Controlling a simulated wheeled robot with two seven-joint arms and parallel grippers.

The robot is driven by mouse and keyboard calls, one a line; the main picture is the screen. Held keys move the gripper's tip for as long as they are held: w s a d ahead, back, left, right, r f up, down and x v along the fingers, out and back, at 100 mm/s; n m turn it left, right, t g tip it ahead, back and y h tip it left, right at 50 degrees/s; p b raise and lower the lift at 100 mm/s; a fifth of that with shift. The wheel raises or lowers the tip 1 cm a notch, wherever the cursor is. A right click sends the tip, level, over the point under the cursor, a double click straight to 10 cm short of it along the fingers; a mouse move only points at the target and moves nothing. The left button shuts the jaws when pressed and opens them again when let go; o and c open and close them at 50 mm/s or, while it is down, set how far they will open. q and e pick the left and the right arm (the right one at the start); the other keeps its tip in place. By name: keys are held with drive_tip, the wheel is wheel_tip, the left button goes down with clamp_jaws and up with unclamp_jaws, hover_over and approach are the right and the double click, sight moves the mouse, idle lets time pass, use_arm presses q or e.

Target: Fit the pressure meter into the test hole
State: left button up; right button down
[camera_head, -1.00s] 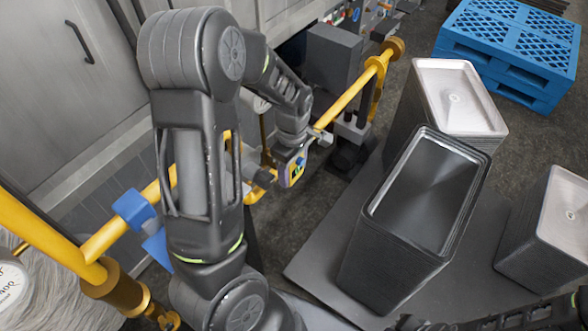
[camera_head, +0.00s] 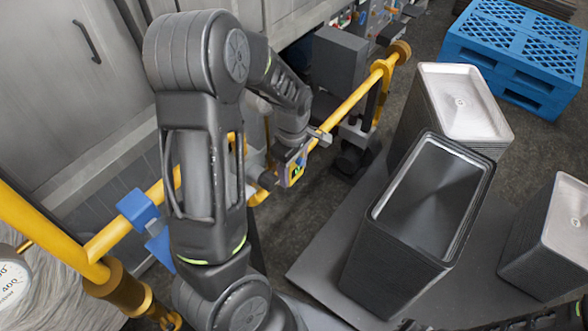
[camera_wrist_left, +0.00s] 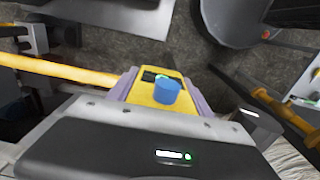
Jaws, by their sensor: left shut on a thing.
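A small yellow device with a green display and a blue part, seemingly the pressure meter (camera_head: 297,171), is at my left gripper (camera_head: 298,160) in the middle of the head view. My left gripper is shut on it. The fingertips are hard to make out there. I cannot pick out the test hole in either view. My right gripper is not in view.
A yellow rail (camera_head: 350,103) runs diagonally close by the left gripper, with a blue clamp (camera_head: 138,209) on it. Stacks of pans, one dark (camera_head: 362,262) and one light (camera_head: 418,98), stand at right. A blue pallet (camera_head: 520,55) lies beyond. Grey cabinets (camera_head: 60,110) stand at left.

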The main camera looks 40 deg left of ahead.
use_arm(q)
drive_tip(key=o, duration=1.5)
drive_tip(key=shift+c, duration=0.2)
wheel_tip(320, 180, up, 8)
drive_tip(key=shift+f, duration=0.1)
